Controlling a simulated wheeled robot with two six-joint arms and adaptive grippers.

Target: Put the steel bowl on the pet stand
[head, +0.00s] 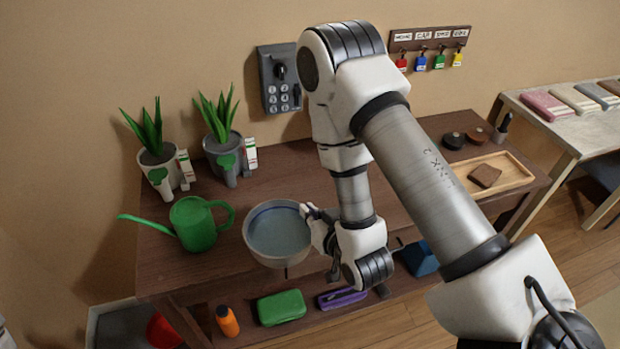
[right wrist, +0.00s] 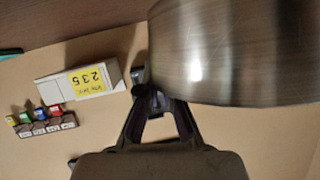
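My right gripper (head: 318,222) is at the bowl's right rim. In the right wrist view its fingers (right wrist: 152,98) come together at the bowl's edge and look shut on it. The bowl seems level; whether it is clear of the tabletop is hard to tell. I cannot make out a pet stand. My left gripper is not in view.
A green watering can (head: 195,224) stands close to the bowl's left. Two potted plants (head: 225,145) stand behind. A wooden tray (head: 512,172) lies at the right. A green case (head: 281,307) and orange bottle (head: 227,321) are on the lower shelf. A white box (right wrist: 80,82) shows in the wrist view.

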